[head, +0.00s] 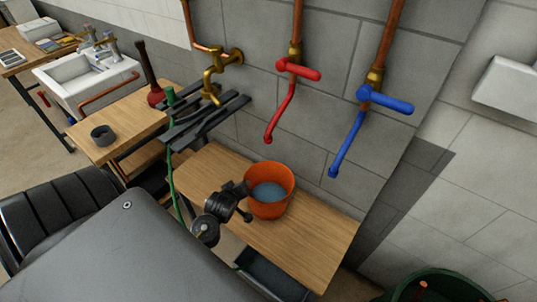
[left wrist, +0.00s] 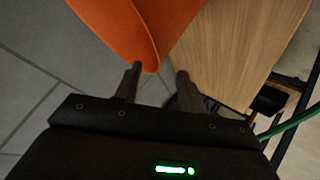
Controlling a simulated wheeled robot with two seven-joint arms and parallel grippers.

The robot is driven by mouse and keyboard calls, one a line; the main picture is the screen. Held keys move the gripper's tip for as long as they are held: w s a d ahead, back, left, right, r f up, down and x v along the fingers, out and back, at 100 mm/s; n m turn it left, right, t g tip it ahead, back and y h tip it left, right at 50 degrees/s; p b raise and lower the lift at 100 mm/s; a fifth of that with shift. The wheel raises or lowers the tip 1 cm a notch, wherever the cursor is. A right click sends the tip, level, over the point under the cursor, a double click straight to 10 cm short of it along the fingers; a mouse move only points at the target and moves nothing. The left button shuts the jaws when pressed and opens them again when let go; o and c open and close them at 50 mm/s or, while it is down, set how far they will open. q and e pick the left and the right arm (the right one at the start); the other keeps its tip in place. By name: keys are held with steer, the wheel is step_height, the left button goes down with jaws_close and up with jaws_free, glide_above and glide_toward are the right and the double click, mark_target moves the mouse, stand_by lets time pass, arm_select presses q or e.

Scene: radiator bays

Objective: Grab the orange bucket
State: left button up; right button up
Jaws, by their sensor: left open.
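The orange bucket (head: 267,206) stands upright on a wooden bench (head: 300,252) below the taps, with a blue-grey surface inside. My left gripper (head: 244,200) is at the bucket's left front side in the head view, partly covering its wall. In the left wrist view, the orange bucket (left wrist: 140,25) fills the top middle. My left gripper (left wrist: 157,74) is open there, its two dark fingers spread with a lower corner of the bucket between their tips. I cannot tell whether either finger touches it. My right gripper is not in view.
A red tap (head: 298,70) and a blue tap (head: 386,99) hang from the wall above the bench. A brass tap (head: 217,70) and green hose are to the left. A green bin (head: 440,286) stands at lower right. The bench right of the bucket is clear.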

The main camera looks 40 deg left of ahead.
arm_select(q)
steer(key=x, duration=0.5)
steer(key=shift+f, duration=0.1)
jaws_close()
stand_by(1.2)
